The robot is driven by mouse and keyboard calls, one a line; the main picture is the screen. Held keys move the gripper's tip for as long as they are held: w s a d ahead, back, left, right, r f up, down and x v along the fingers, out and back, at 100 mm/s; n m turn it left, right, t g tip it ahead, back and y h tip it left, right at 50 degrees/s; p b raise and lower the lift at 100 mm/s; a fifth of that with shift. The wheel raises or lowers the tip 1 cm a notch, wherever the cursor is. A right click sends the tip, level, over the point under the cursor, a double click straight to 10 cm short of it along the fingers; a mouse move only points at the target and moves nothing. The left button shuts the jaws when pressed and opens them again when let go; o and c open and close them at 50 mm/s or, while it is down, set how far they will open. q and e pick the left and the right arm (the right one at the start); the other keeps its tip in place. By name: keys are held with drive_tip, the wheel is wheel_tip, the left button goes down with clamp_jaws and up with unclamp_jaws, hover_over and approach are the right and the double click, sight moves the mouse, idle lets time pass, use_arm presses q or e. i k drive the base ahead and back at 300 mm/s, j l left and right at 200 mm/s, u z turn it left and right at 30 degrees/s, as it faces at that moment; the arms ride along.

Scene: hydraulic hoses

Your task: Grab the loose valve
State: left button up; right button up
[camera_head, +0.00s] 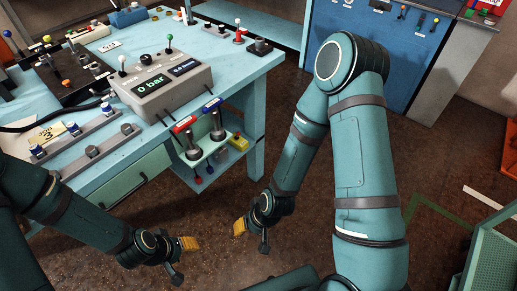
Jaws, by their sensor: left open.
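Two dark cylindrical valve-like parts stand on a light-blue side shelf at the table's corner, one under a red label (184,124) and one under a blue label (212,104). The left one (192,147) and right one (217,128) look upright. I cannot tell which part is the loose valve. My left gripper (183,261) is open and empty, low over the floor in front of the table. My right gripper (252,238) is to its right, fingers apart and empty, also clear of the shelf.
The blue table (255,72) holds a grey box reading "0 bar" (160,82), rails with blue-topped fittings (73,128), and a black hose (50,123). A yellow block (238,142) sits on the shelf. A blue cabinet (375,45) stands behind. Brown floor is free between.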

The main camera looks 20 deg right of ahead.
sight(221, 154)
drive_tip(key=z, duration=0.25)
drive_tip(key=i+l+z, duration=0.15)
drive_tip(key=i+l, duration=0.15)
drive_tip(key=i+l+z, duration=0.15)
drive_tip(key=i, duration=0.4)
drive_tip(key=i+l+z, duration=0.15)
drive_tip(key=i+l, duration=0.15)
drive_tip(key=i+j, duration=0.15)
